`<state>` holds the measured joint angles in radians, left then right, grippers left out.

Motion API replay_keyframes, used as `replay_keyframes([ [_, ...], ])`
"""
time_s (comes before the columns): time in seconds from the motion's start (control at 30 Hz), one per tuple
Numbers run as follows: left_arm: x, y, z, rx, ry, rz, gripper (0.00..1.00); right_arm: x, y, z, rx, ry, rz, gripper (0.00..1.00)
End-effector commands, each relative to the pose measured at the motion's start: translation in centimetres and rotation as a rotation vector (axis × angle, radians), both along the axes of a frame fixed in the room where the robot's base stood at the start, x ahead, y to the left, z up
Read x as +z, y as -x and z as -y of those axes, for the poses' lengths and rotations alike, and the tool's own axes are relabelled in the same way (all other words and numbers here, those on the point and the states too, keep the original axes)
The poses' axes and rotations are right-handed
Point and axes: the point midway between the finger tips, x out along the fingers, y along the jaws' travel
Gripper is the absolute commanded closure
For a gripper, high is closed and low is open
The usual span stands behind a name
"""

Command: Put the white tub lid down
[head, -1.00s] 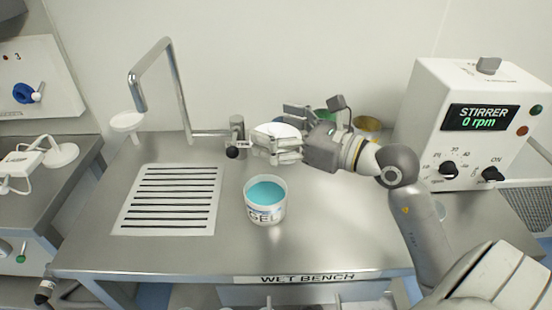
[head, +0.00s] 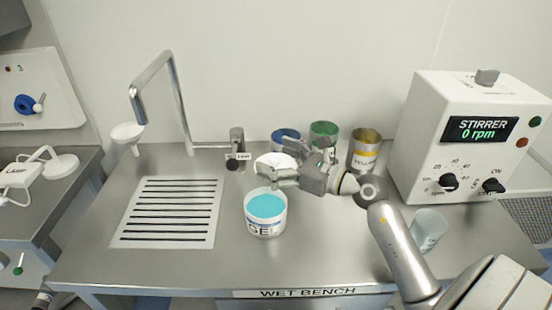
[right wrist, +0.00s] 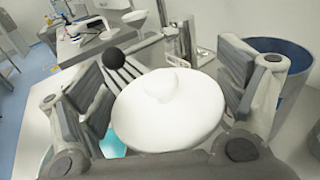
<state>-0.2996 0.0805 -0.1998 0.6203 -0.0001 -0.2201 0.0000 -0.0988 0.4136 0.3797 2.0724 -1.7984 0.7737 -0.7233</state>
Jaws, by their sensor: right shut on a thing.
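The white tub lid (head: 272,163) is held between the fingers of my right gripper (head: 284,163), above the wet bench and just behind the gel tub. In the right wrist view the lid (right wrist: 168,112) is a round white disc with a raised knob, between the two grey fingers. The white gel tub (head: 266,226) stands upright and open, with turquoise gel inside. A bit of the turquoise gel (right wrist: 112,145) shows below the lid's left edge in the right wrist view. My left gripper is not in view.
Blue, green and yellow tins (head: 365,150) stand at the back, close to my right gripper. A clear beaker (head: 428,230) stands at the right by the stirrer box (head: 468,135). A tap (head: 175,105) and slotted drain (head: 168,212) are at the left. The bench front (head: 310,265) is clear.

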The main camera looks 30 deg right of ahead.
Motion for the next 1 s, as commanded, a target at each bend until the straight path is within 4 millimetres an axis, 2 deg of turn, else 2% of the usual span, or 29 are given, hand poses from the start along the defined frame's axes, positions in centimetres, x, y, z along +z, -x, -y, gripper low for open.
replay_keyframes([
  [0.63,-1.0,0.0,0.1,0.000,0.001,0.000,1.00,-1.2,0.0,0.0,0.000,0.000,0.000,0.27],
  [0.67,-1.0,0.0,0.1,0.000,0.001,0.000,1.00,-1.2,0.0,0.0,0.000,0.000,0.000,0.10],
  [0.73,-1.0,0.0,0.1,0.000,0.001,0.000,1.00,-1.2,0.0,0.0,0.000,0.000,0.000,0.01],
  [1.0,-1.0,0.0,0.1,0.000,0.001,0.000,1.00,-1.2,0.0,0.0,0.000,0.000,0.000,0.00],
])
